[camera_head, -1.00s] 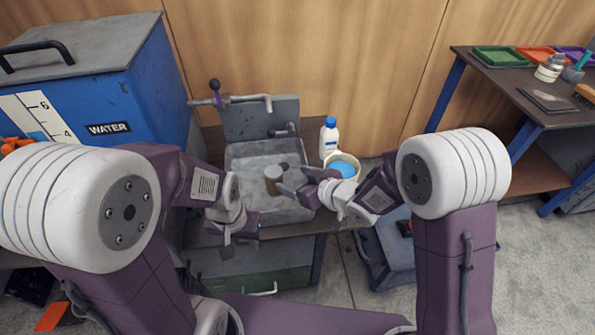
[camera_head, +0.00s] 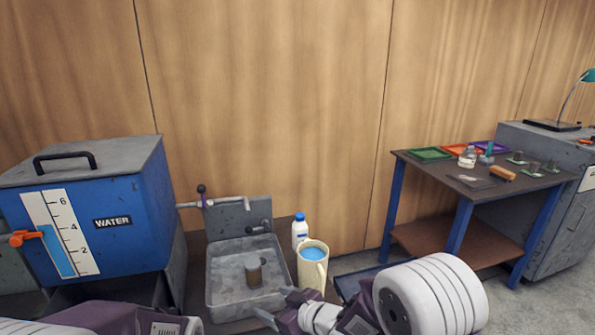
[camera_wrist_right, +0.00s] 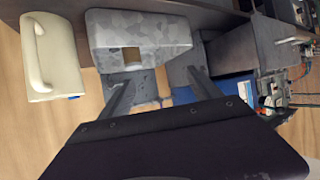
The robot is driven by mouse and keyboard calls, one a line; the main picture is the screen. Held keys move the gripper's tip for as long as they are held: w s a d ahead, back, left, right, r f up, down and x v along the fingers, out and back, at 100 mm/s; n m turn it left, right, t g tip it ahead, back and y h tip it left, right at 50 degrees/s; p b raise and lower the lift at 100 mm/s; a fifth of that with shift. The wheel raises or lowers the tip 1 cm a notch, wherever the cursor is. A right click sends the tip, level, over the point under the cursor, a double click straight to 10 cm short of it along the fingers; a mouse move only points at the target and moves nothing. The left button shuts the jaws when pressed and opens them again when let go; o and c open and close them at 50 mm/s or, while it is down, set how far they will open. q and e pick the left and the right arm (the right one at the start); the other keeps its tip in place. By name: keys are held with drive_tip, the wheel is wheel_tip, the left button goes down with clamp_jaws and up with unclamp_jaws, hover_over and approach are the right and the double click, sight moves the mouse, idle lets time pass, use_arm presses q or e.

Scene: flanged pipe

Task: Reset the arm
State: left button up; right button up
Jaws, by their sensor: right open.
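My right gripper (camera_head: 278,308) is at the lower middle of the head view, in front of the sink's right front corner. Its two fingers (camera_wrist_right: 158,90) are spread with nothing between them in the right wrist view. My right arm comes in from the lower right. Only a piece of my left arm shows at the bottom left of the head view, and the left gripper is out of sight. A grey sink (camera_head: 218,291) holds a brownish-grey cylinder (camera_head: 253,273). A cream pitcher (camera_head: 312,270) with blue contents stands right of the sink, beyond the right gripper.
A white bottle with a blue cap (camera_head: 299,231) stands behind the pitcher. A blue water tank (camera_head: 110,249) is at the left. A dark table (camera_head: 430,172) with coloured trays stands at the right. A wooden wall (camera_head: 270,110) closes off the back.

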drive_tip(key=w+d+r+m+t+h, duration=0.2)
drive_tip(key=w+d+r+m, duration=0.15)
drive_tip(key=d, duration=0.45)
drive_tip(key=s+d+f+m+h, duration=0.25)
drive_tip(key=d+h, duration=0.25)
drive_tip(key=d, duration=0.6)
drive_tip(key=s+d+f+m+g+h, duration=0.15)
drive_tip(key=s+f+g, duration=0.3)
drive_tip(key=s, duration=0.45)
drive_tip(key=s+d+f+m+g+h, duration=0.1)
drive_tip(key=s+d+f+m+g, duration=0.3)
drive_tip(key=s, duration=0.6)
use_arm(q)
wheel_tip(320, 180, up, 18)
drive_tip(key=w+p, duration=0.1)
drive_tip(key=p, duration=1.7)
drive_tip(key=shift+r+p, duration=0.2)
drive_tip(key=shift+p, duration=0.15)
use_arm(e)
wheel_tip(320, 180, up, 20)
drive_tip(key=n, duration=0.1)
drive_tip(key=shift+w+a+n+g, duration=0.2)
drive_tip(key=shift+a+n+g, duration=0.15)
drive_tip(key=shift+a+g, duration=0.1)
drive_tip(key=shift+r+y, duration=0.1)
drive_tip(key=shift+y, duration=0.15)
